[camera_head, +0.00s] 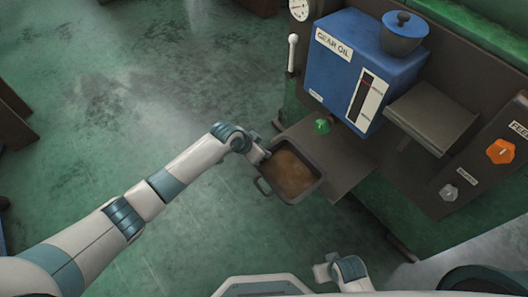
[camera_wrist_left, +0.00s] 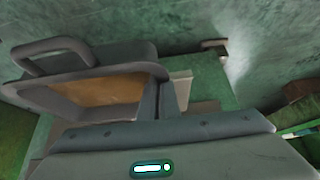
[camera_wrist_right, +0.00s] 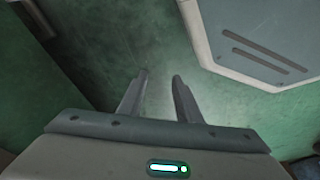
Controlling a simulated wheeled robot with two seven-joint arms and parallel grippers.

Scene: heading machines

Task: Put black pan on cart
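The black pan (camera_head: 316,163) has dark walls, a loop handle and a brown inside; it is beside the machine's low shelf. My left gripper (camera_head: 262,157) is at its upper-left side. In the left wrist view the pan (camera_wrist_left: 60,103) is on the left with its loop handle towards the top. The left fingers (camera_wrist_left: 168,100) look closed together at the pan's near end; the exact contact is partly hidden. My right gripper (camera_head: 322,270) is low in the head view, away from the pan. In the right wrist view its fingers (camera_wrist_right: 158,78) are apart and empty. No cart is recognisable.
A blue gear oil box (camera_head: 350,60) with a dark-capped filler stands on the green machine. A grey shelf (camera_head: 345,165) and a green knob (camera_head: 322,126) are next to the pan. An orange knob (camera_head: 500,151) is at right. The green floor (camera_head: 110,110) at left is open.

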